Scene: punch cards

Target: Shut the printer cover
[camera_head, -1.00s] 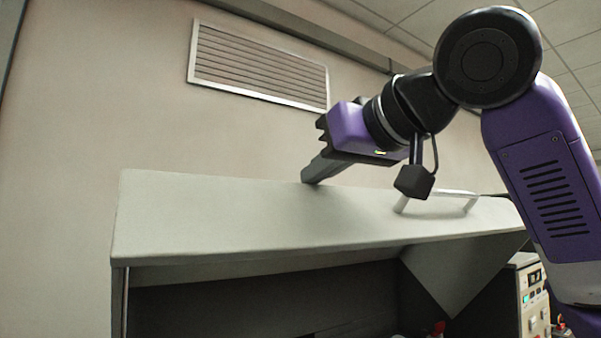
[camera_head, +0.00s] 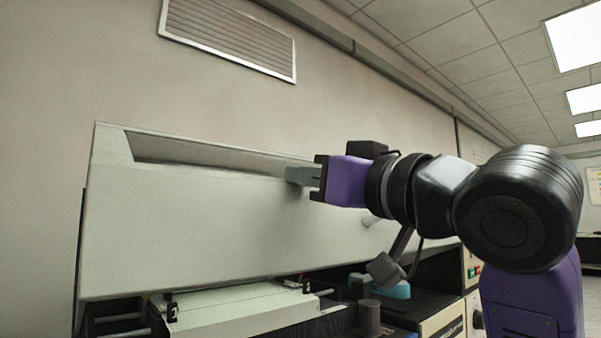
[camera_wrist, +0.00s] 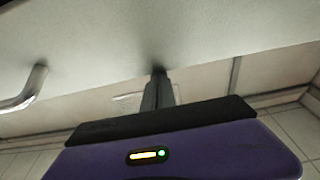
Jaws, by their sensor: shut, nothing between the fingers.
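The printer cover (camera_head: 190,225) is a wide pale grey-green panel in the head view. It is partly lowered, its broad face turned towards me, with a gap below its lower edge showing the printer's inside. It also fills the top of the wrist view (camera_wrist: 200,28). Its metal handle (camera_wrist: 25,92) is at the left there and mostly hidden behind my arm in the head view (camera_head: 371,221). My gripper (camera_head: 296,176) is shut and empty, its fingertips at the cover's upper part. They appear to touch its face in the wrist view (camera_wrist: 158,76).
White striped paper (camera_head: 235,308) lies under the cover between small black clamps. A dark knob (camera_head: 369,317) and a teal object (camera_head: 392,289) sit to its right. A control panel with coloured buttons (camera_head: 474,271) is farther right. The wall stands behind.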

